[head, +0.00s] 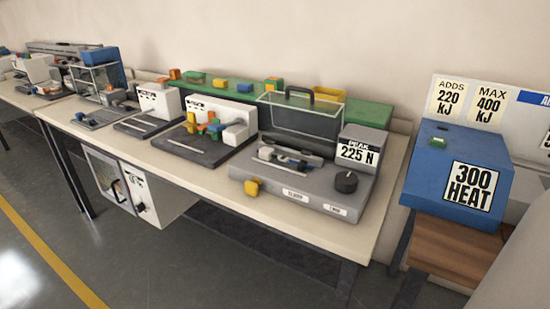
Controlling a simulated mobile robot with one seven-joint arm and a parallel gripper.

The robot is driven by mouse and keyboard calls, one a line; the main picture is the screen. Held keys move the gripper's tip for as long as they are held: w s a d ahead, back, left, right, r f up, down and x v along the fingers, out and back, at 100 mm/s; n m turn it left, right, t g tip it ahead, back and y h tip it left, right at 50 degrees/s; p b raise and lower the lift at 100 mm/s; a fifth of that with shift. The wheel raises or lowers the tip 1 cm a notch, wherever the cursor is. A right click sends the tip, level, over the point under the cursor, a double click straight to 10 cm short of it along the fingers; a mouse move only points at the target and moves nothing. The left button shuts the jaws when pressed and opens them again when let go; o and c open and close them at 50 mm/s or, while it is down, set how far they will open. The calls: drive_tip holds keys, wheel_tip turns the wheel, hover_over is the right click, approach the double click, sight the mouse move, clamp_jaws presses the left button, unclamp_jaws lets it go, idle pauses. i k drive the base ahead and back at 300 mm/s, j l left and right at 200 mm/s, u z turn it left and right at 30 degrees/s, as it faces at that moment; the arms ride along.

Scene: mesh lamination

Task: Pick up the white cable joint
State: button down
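A small pale rod-like piece (290,160) lies in the bed of the grey tester (247,174) at the right end of the long bench. It may be the white cable joint, but it is too small to tell. A light clamp-like part (265,153) sits at its left end. Thin pale strips also lie on the dark bases of the machines farther left, too small to identify. My gripper is not in view.
The tester has a raised clear cover (305,119), a "225 N" display (357,153), a black knob (345,181) and a yellow block (252,187) at its front. A blue "300 HEAT" box (440,165) stands right, on a wooden stand. Floor is clear in front.

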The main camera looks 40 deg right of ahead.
sight(266, 154)
drive_tip(key=i+j, duration=0.3)
drive_tip(key=i+j+z, duration=0.25)
drive_tip(key=j, duration=0.4)
drive_tip(key=i+j+z, duration=0.1)
drive_tip(key=i+j, duration=0.15)
drive_tip(key=j+z, duration=0.1)
drive_tip(key=z, duration=1.25)
drive_tip(key=i+l+z, duration=0.15)
drive_tip(key=z, duration=0.35)
drive_tip(key=i+z, duration=0.3)
drive_tip(key=z, duration=0.2)
